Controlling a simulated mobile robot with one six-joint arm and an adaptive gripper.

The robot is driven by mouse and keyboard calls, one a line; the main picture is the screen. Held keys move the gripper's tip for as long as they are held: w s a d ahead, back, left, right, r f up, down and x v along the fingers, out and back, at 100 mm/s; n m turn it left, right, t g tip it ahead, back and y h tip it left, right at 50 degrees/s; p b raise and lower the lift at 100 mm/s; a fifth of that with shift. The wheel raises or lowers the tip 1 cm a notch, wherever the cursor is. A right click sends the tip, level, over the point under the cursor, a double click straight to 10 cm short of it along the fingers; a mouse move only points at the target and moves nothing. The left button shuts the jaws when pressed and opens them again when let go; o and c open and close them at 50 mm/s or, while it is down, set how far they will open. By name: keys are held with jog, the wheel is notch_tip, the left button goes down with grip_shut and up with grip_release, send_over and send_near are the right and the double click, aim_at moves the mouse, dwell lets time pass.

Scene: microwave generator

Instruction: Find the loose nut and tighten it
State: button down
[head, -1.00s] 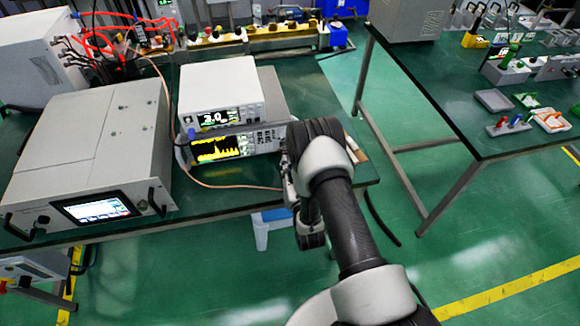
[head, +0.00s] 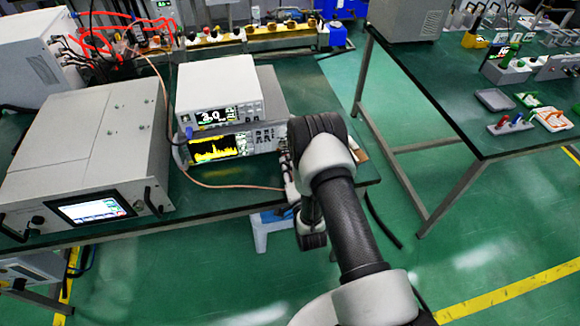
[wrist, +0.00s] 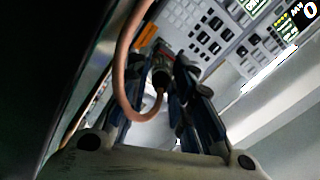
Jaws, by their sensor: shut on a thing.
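A spectrum analyzer (head: 222,146) with a lit yellow trace stands on the green bench; its button panel shows in the wrist view (wrist: 205,32). A copper-coloured cable (head: 215,186) runs along the bench to the analyzer's front right; it loops down in the wrist view (wrist: 121,75). It ends at a metal connector nut (wrist: 161,74) by the panel. My gripper (wrist: 164,62) is shut on this nut, a blue-grey finger on each side. In the head view my own arm hides the nut and most of the gripper. Whether the nut is tight cannot be told.
A white meter (head: 212,92) rests on the analyzer. A large grey unit with a screen (head: 92,150) stands to the left. The bench's front edge (head: 150,226) is close below. A second green table (head: 440,85) stands right, beyond an open floor gap.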

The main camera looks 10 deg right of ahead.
jog(key=shift+m, duration=1.2)
jog(key=c, duration=1.4)
grip_release()
